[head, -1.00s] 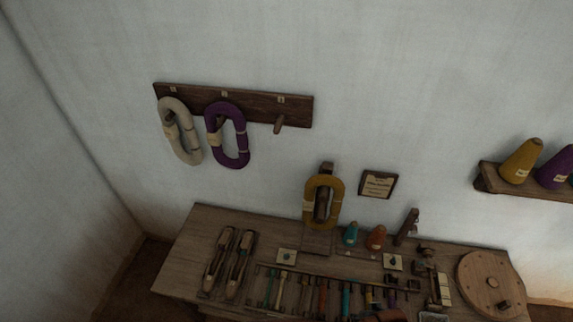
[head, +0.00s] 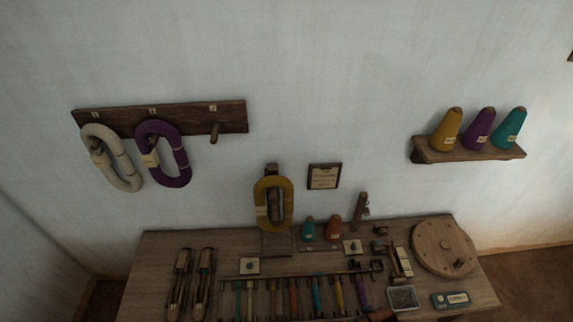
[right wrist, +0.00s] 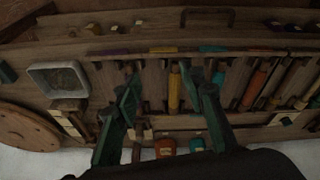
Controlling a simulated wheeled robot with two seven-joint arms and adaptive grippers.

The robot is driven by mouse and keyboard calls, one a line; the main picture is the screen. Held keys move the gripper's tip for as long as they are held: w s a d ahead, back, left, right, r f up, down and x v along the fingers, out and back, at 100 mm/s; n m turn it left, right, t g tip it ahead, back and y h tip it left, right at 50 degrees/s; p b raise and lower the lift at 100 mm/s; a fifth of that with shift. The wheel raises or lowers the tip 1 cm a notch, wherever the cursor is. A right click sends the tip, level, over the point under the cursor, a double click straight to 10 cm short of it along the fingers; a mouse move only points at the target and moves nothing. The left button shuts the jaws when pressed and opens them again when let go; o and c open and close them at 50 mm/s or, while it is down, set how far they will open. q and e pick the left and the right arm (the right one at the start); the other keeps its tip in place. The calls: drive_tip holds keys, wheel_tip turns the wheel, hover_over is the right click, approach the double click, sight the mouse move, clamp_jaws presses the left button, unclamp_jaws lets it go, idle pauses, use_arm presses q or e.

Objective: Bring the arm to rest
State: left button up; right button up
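My right gripper (right wrist: 168,100) shows in the right wrist view with its two dark green fingers spread apart. It is open, with nothing held between the fingers. A yellow spool (right wrist: 174,90) on the bench shows in the gap between them, and I cannot tell how far below it lies. Neither gripper can be made out in the head view, and my left gripper is in no view. The wooden bench (head: 150,262) stands against the wall with a row of coloured spools (head: 316,294) along its front.
A peg rack (head: 190,118) holds a cream hank and a purple hank (head: 165,154); its right peg is bare. A mustard hank (head: 262,205) hangs on a stand. A shelf (head: 465,155) carries three cones. A round wooden disc (head: 432,250) and grey tray (head: 404,298) lie at the bench's right.

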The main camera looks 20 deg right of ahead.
drive_tip(key=s+a+f+g+b, duration=0.1)
drive_tip(key=s+f+b, duration=0.15)
drive_tip(key=f, duration=1.15)
drive_tip(key=s+f+b, duration=0.1)
drive_tip(key=s+f, duration=0.3)
drive_tip(key=f, duration=1)
use_arm(q)
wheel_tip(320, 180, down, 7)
drive_tip(key=b, duration=0.3)
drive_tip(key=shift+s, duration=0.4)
use_arm(e)
drive_tip(key=s+f+n+g, duration=0.1)
drive_tip(key=s+f, duration=1.5)
drive_tip(key=shift+s+y, duration=0.3)
drive_tip(key=shift+s, duration=0.05)
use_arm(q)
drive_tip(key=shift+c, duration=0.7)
use_arm(e)
drive_tip(key=shift+a, duration=0.1)
drive_tip(key=shift+c, duration=0.6)
